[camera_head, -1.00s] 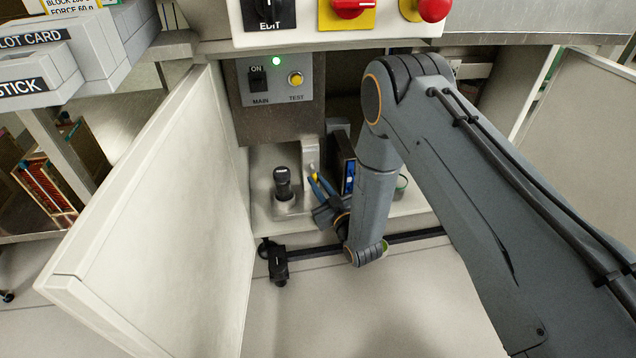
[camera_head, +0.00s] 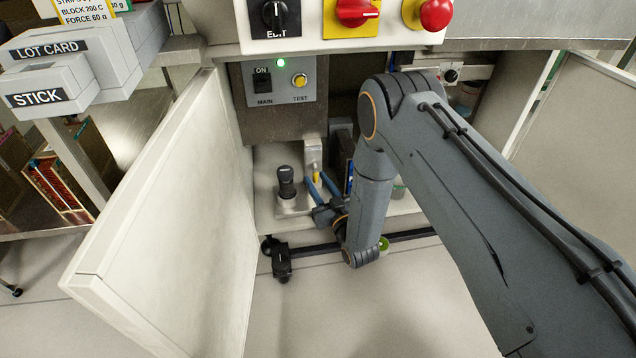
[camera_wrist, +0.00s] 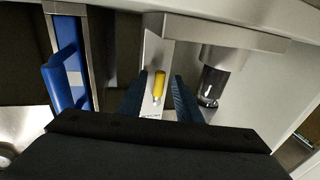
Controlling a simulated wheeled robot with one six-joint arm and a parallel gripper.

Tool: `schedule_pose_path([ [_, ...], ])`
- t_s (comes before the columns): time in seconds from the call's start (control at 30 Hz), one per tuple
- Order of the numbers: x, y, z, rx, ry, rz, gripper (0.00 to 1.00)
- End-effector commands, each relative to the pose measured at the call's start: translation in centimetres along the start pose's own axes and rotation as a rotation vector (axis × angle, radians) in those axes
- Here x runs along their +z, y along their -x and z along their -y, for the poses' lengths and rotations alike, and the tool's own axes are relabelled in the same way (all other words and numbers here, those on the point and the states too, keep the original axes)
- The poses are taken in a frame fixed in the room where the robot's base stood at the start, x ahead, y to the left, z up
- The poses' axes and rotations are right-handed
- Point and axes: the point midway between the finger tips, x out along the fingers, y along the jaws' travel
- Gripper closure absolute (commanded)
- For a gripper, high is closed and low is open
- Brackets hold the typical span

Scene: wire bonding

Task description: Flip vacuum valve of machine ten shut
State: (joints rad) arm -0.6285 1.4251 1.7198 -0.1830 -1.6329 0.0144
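A small yellow lever handle (camera_head: 317,177), which I take to be the vacuum valve's, is on a pale metal bracket (camera_head: 312,150) inside the open cabinet. It points lengthwise along the bracket in the wrist view (camera_wrist: 159,87). No machine number is readable. My gripper (camera_head: 322,185) has blue fingers that are parted. In the wrist view my gripper (camera_wrist: 159,98) has one finger on each side of the yellow handle, with gaps showing. Whether the fingertips reach as deep as the handle is hard to tell.
A black-topped cylinder (camera_head: 287,182) stands just left of the lever. A blue handle-like part (camera_wrist: 65,70) is at the wrist view's left. The open cabinet door (camera_head: 165,220) is at left. A MAIN/TEST switch panel (camera_head: 280,82) with a lit green lamp is above.

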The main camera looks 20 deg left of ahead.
Motion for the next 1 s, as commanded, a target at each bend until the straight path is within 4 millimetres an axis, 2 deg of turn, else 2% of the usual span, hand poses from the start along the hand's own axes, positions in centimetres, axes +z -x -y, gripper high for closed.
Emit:
schedule_pose_path([
  [0.17, 0.0, 1.5, 0.0, 0.001, -0.001, 0.003, 0.68],
  [0.4, -0.1, 5.5, 0.0, 0.001, 0.0, 0.003, 0.68],
  [0.53, -0.1, 7.0, 0.0, 0.001, -0.001, 0.003, 0.68],
  [0.7, 0.0, 7.8, 0.0, 0.0, -0.001, 0.001, 0.68],
  [1.0, 0.0, 7.8, 0.0, 0.0, 0.0, 0.0, 0.68],
])
